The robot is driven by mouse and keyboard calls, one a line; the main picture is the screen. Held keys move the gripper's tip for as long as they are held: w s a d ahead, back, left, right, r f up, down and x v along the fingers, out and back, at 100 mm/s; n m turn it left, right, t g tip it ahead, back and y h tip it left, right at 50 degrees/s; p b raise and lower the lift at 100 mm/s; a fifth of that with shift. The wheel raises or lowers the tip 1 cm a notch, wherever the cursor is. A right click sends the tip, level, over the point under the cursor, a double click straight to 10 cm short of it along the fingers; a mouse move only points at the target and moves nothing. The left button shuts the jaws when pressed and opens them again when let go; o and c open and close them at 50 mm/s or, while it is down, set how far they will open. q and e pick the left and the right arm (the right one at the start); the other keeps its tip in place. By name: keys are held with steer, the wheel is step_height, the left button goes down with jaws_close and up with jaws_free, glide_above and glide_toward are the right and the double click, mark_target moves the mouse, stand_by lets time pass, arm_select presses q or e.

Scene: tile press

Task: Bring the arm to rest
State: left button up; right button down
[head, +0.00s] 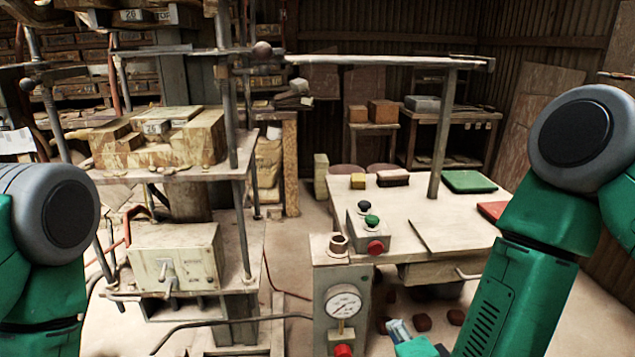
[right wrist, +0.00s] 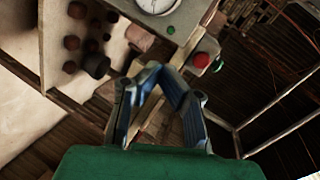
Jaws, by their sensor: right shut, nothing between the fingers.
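My right gripper (head: 398,329) shows low in the head view, in front of the work table and just right of the gauge post. It is small and partly cut off there. In the right wrist view its blue-grey fingers (right wrist: 157,72) come together at the tips, shut and empty. My green right arm comes down from the right side of the head view. My left arm shows at the left edge, but its gripper is out of view.
A gauge post (head: 325,300) with a red button stands left of the right gripper. Behind are a button box (head: 360,236) and the work table (head: 400,205), with a green tile (head: 468,181) on it. The press (head: 172,255) fills the left. Dark red pieces (head: 422,323) lie below the table.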

steer(key=s+d+f+n+g, duration=0.3)
steer(key=s+f+n+g, duration=0.15)
steer(key=s+f, duration=0.25)
steer(key=s+d+f+n+g, duration=0.2)
steer(key=s+f+n+g, duration=0.1)
steer(key=s+f+n, duration=0.3)
steer(key=s+d+f+n+g, duration=0.2)
steer(key=s+d+g, duration=0.1)
steer(key=s, duration=0.4)
steer(key=s+d+f+n+g+h, duration=0.1)
steer(key=s+d+f+n+g, duration=0.1)
steer(key=s, duration=0.5)
steer(key=shift+d+f+g, duration=0.45)
steer(key=shift+d+g, duration=0.1)
steer(key=shift+d, duration=0.3)
steer(key=shift+s+n, duration=0.1)
steer(key=shift+n, duration=0.15)
